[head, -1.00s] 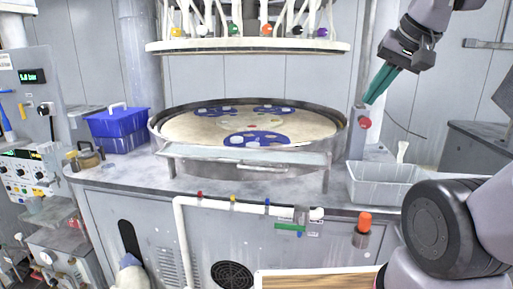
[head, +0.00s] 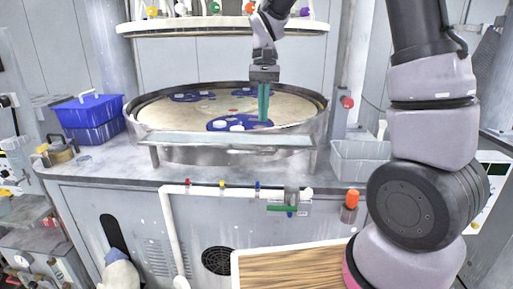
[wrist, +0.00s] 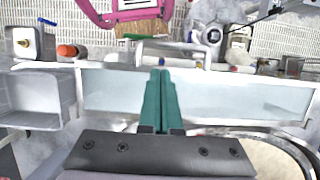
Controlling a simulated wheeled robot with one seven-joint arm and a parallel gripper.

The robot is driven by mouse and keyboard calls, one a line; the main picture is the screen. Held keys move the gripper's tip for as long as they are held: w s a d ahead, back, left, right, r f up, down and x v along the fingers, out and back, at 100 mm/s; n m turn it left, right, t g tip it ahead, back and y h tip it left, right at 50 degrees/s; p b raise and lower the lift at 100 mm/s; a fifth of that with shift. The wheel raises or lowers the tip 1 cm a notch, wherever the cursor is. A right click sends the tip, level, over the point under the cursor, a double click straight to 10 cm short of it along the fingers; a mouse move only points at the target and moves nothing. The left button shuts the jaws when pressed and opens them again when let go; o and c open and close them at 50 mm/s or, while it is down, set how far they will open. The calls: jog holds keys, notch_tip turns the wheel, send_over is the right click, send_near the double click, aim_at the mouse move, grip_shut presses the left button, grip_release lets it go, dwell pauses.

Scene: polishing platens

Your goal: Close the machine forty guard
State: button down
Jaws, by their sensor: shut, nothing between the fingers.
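The guard (head: 225,140) is a clear, pale-framed panel. It lies roughly flat, folded outward along the front of the round polishing platen basin (head: 318,125), with legs under its ends. In the wrist view the guard (wrist: 245,95) spans most of the width, with a silver bar handle (wrist: 190,45) at its outer edge. My gripper (head: 263,119) points down over the front part of the platen, just behind the guard in the head view. Its green fingers are together and empty. In the wrist view the gripper tips (wrist: 160,73) overlap the guard near the handle; contact is unclear.
A grey bin (head: 360,160) stands right of the basin, and a blue box (head: 92,118) stands left. An orange knob (head: 352,198) and a white pipe (head: 172,225) are at the counter front.

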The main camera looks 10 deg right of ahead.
jog(key=shift+a+f, duration=0.2)
jog(key=shift+f, duration=0.1)
jog(key=x, duration=0.9)
jog(key=shift+f, duration=0.3)
jog(key=shift+s+r, duration=0.1)
jog(key=shift+r+g, duration=0.3)
